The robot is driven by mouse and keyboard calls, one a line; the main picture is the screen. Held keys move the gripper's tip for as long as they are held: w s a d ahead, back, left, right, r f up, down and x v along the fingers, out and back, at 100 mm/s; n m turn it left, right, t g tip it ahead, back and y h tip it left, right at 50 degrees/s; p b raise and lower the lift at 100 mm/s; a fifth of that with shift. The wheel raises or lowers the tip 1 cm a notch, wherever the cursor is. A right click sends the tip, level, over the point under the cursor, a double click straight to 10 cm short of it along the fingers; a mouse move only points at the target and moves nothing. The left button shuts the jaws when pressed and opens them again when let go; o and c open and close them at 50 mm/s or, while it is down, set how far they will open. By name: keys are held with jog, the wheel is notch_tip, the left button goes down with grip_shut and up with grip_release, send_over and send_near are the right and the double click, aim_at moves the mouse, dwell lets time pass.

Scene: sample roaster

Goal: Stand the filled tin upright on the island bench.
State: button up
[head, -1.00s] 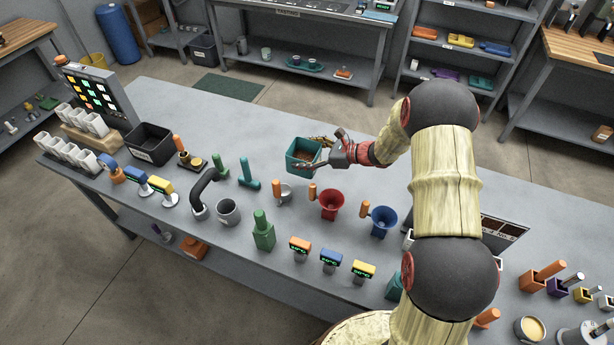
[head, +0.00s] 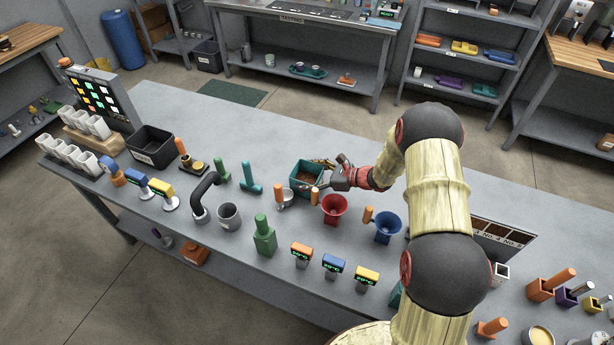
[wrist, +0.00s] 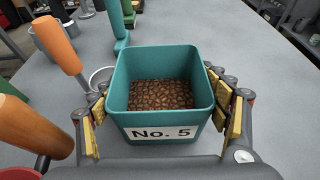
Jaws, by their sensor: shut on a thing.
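The filled tin is a square teal tin (head: 303,187) labelled "No. 5", with brown beans inside. It also shows in the middle of the wrist view (wrist: 160,62), mouth up and looking upright. My gripper (head: 327,175) reaches it from the right in the head view. In the wrist view its yellow-padded fingers (wrist: 165,110) sit on both sides of the tin, shut on it. The tin is low over the island bench (head: 270,145), behind a small metal cup. I cannot tell whether its base touches the top.
The small metal cup (head: 285,195) with an orange handle stands very close to the tin. A red funnel cup (head: 334,208) and a blue one (head: 387,227) stand to the right. A teal T-shaped tool (head: 250,178) stands left. The bench behind the tin is clear.

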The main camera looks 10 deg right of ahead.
jog(key=o, duration=1)
jog(key=shift+c, duration=0.2)
jog(key=shift+d+r, duration=0.2)
jog(key=p+v, duration=0.1)
jog(key=v, duration=0.6)
jog(key=shift+s+p, duration=0.15)
jog(key=shift+p, duration=0.2)
jog(key=shift+f, duration=0.1)
